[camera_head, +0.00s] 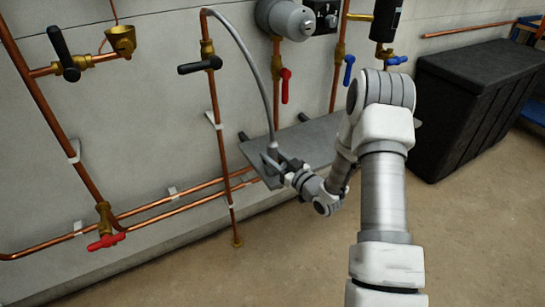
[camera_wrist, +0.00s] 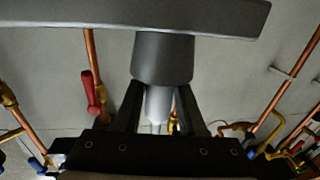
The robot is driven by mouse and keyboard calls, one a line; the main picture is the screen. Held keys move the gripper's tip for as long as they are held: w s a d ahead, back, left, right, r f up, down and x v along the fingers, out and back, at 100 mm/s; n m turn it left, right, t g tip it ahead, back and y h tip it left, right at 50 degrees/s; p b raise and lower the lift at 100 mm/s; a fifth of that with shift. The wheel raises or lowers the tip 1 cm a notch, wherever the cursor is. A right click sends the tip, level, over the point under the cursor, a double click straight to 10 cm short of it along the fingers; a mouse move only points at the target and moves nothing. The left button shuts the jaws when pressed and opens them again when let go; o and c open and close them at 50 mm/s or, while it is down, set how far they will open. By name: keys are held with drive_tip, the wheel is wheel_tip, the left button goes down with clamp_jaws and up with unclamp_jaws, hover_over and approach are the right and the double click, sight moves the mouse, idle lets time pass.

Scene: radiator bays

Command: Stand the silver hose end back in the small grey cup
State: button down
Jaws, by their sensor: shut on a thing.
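My gripper (camera_head: 273,160) is at the front left part of the grey shelf (camera_head: 315,143). In the wrist view my gripper (camera_wrist: 159,94) is shut on the silver hose end (camera_wrist: 158,104), a finger on each side of it. The small grey cup (camera_wrist: 163,58) is against the shelf (camera_wrist: 60,18), which crosses the top of that view. The hose end meets the cup's rim and lines up with it; its tip is hidden, so I cannot tell how deep it sits. The grey hose (camera_head: 253,68) arches down to my gripper in the head view.
Copper pipes with a black lever (camera_head: 200,66), a red handle (camera_head: 285,86) and a blue handle (camera_head: 349,70) run along the wall near the hose. A black chest (camera_head: 470,105) stands at the right. The floor (camera_head: 290,260) in front is clear.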

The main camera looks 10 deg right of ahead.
drive_tip(key=shift+f, duration=0.2)
drive_tip(key=shift+f, duration=0.15)
drive_tip(key=shift+c, duration=2.4)
unclamp_jaws()
